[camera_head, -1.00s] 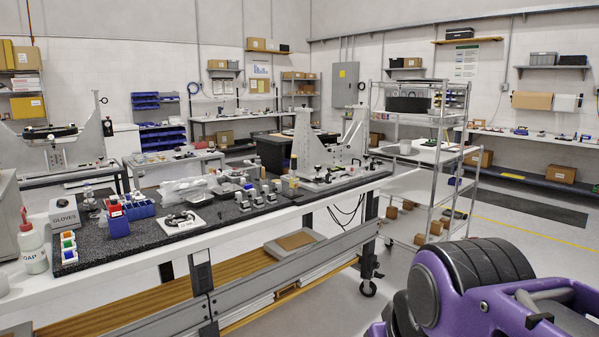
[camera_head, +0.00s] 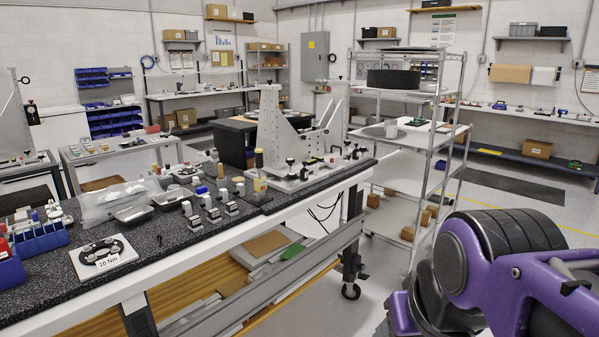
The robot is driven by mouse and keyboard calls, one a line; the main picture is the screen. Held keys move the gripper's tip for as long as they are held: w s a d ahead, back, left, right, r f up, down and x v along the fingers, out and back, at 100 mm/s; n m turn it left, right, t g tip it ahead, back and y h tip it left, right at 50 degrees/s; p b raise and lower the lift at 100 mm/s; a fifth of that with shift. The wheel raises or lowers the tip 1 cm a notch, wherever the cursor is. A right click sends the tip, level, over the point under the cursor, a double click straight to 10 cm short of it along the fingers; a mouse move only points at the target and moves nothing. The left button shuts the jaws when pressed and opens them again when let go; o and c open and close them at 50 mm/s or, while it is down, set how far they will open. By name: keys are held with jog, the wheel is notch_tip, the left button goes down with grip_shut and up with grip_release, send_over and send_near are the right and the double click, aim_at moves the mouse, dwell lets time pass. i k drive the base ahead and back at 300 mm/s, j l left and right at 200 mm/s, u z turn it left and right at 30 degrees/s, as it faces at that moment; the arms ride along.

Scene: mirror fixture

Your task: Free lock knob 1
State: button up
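The mirror fixture (camera_head: 272,128) stands at the far right end of the workbench. It has an upright grey bracket on a flat base plate (camera_head: 282,185). Small black knobs sit on and around the base, one at its front (camera_head: 290,162) and one toward its right end (camera_head: 346,145). I cannot tell which of them is lock knob 1, or whether it is tight or loose. Part of my purple arm (camera_head: 485,265) shows at the lower right, well apart from the fixture. My gripper is not in view.
The dark-topped workbench (camera_head: 160,245) carries several small clamps, a clear bag (camera_head: 110,203), a blue bin (camera_head: 40,240) and a white "10 Nm" card (camera_head: 115,262). A wire shelf cart (camera_head: 398,175) stands behind its right end.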

aim_at(291, 176)
jog(key=i, duration=0.55)
jog(key=i+l+u, duration=0.1)
jog(key=u, duration=0.3)
jog(key=i+l+u, duration=0.1)
jog(key=u, duration=0.3)
jog(key=i+l+u, duration=0.15)
jog(key=u, duration=0.2)
jog(key=i+l+u, duration=0.2)
jog(key=l, duration=0.2)
jog(key=l+u, duration=0.25)
jog(key=l, duration=0.15)
jog(key=i+l+u, duration=0.1)
jog(key=l, duration=0.45)
jog(key=i+l, duration=0.1)
jog(key=l, duration=0.45)
jog(key=i+l+u, duration=0.15)
jog(key=l, duration=0.45)
jog(key=k+j, duration=0.05)
